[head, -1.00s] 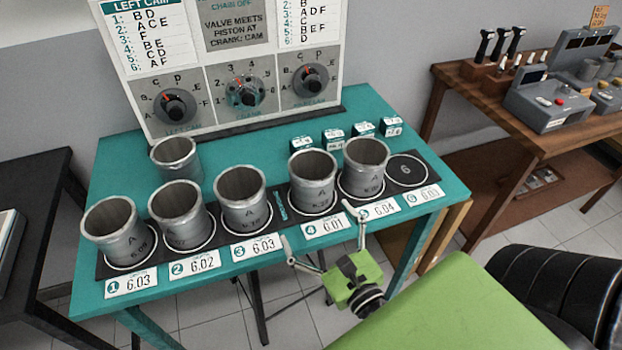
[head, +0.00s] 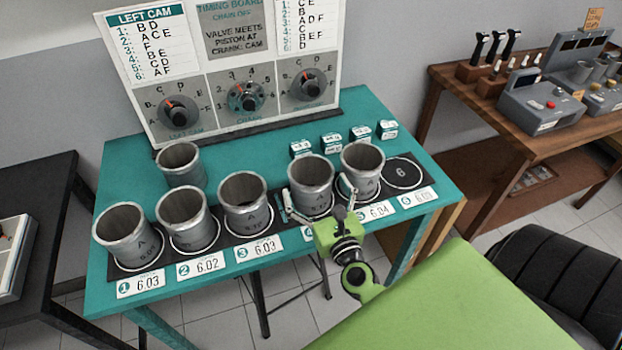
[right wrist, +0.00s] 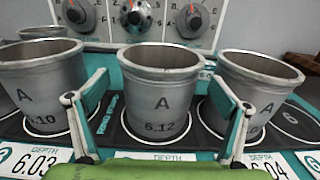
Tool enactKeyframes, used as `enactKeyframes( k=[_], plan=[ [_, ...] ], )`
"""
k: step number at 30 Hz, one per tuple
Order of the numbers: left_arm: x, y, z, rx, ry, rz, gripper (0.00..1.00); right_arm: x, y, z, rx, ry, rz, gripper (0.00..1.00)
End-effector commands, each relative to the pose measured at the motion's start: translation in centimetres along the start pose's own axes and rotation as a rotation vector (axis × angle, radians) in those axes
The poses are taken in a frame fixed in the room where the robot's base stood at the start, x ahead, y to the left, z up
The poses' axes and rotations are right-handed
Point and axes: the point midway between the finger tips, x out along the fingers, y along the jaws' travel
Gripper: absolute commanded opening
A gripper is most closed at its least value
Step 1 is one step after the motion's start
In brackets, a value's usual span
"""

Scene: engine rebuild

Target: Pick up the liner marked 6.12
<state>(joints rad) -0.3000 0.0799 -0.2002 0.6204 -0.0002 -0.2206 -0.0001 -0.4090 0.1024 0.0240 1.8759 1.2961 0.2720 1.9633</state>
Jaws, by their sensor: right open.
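The liner marked 6.12 is a grey open-topped metal cylinder with an "A" on it. It stands upright at place 4 of the black strip in the head view (head: 311,172) and fills the middle of the right wrist view (right wrist: 160,82). My right gripper (head: 316,196) is open and empty just in front of this liner, its fingers spread toward the liner's left and right sides. In the right wrist view the fingers (right wrist: 158,92) frame the liner; I cannot tell whether they touch it. My left gripper is not in view.
Liners stand close on both sides: one marked 6.10 (right wrist: 42,85) on the left and another (right wrist: 257,85) on the right. Place 6 (head: 402,173) is empty. A separate liner (head: 181,165) stands behind the row. The timing board (head: 235,60) rises at the back.

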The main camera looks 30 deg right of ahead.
Motion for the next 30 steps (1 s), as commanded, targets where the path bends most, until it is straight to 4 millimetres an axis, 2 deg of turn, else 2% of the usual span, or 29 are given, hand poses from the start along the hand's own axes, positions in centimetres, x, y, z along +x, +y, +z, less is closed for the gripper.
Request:
enactKeyframes(
  k=[1,2,6,14,15,21,30],
  plan=[
    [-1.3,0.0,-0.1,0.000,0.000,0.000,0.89,0.9,0.0,1.1,-0.001,-0.002,0.000,0.92],
    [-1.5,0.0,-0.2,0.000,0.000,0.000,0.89,1.3,0.0,1.3,-0.001,-0.003,0.000,0.92],
    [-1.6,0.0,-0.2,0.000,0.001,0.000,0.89,2.9,0.0,0.6,-0.001,-0.001,0.001,0.92],
    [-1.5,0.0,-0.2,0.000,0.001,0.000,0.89,3.2,0.0,0.4,-0.001,0.000,0.001,0.92],
    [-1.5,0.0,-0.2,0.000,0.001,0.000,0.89,3.2,0.0,0.4,-0.001,0.000,0.001,0.87],
    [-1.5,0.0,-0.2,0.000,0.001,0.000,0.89,3.2,0.0,0.5,-0.001,0.000,0.001,0.39],
    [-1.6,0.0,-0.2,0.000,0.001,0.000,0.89,3.2,0.0,0.7,0.000,-0.003,0.000,0.39]
  ],
)
